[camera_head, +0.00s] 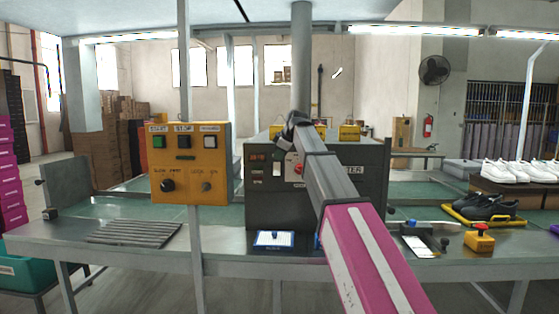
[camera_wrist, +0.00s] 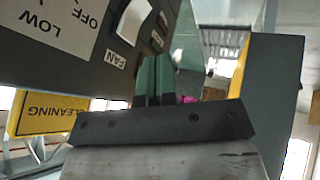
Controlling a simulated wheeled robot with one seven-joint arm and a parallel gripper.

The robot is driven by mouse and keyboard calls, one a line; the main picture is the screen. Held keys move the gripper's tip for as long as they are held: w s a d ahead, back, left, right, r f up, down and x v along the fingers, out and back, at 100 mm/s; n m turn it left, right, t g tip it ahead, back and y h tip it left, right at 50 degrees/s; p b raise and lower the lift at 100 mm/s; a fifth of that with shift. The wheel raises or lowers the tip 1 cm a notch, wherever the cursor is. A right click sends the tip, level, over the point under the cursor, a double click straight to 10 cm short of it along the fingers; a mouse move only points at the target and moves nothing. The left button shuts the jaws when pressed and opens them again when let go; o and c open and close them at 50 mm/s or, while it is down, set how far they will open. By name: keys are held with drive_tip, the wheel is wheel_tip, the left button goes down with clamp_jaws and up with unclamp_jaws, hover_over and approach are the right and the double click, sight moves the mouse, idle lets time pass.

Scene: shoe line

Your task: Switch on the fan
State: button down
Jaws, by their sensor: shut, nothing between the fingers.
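The dark grey heater cabinet (camera_head: 348,190) stands on the bench, with switches and a dial on its front panel. In the wrist view a white rocker switch (camera_wrist: 133,20) sits beside the label FAN (camera_wrist: 115,60). I cannot tell whether the rocker is on or off. My gripper (camera_wrist: 156,62) is shut and empty, with its dark green fingers close to the panel and apart from the rocker in the picture. In the head view my arm reaches to the cabinet front and hides part of it. A black wall fan (camera_head: 434,70) hangs at the back right.
The dial plate (camera_wrist: 62,25) reading LOW and OFF lies beside the rocker. A yellow control box (camera_head: 190,190) on a post stands left of the cabinet. A yellow CLEANING sign (camera_wrist: 45,108) shows in the wrist view. Black shoes on a yellow tray (camera_head: 500,222) are at right.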

wheel_tip(320, 180, up, 7)
drive_tip(key=s+d, duration=0.1)
drive_tip(key=d, duration=0.2)
drive_tip(key=shift+s, duration=0.25)
drive_tip(key=shift+s+r, duration=0.1)
